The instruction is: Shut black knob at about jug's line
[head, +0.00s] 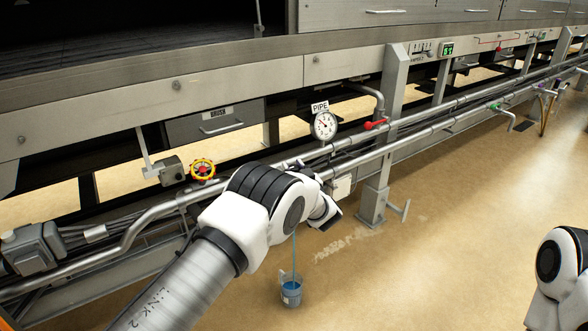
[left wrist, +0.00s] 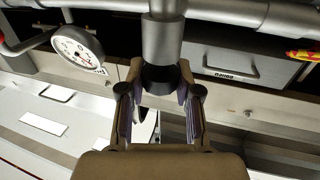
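A small clear jug (head: 291,294) with blue liquid stands on the floor in the head view, and a thin blue stream (head: 294,255) falls into it from behind my left arm. In the left wrist view a black knob (left wrist: 158,82) sits on the end of a thick grey pipe stub. My left gripper (left wrist: 160,75) has one finger on each side of the knob, and the knob fills the gap between the tips. In the head view my left gripper (head: 325,212) is at the lower pipe, and my arm hides the knob. My right gripper is out of view.
A round gauge (head: 323,125) labelled PIPE and a red lever (head: 375,124) are above the pipes. A red-and-yellow wheel (head: 203,169) is to the left, and a green handle (head: 494,106) farther right. A grey post (head: 379,170) stands right of my gripper. The floor in front is clear.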

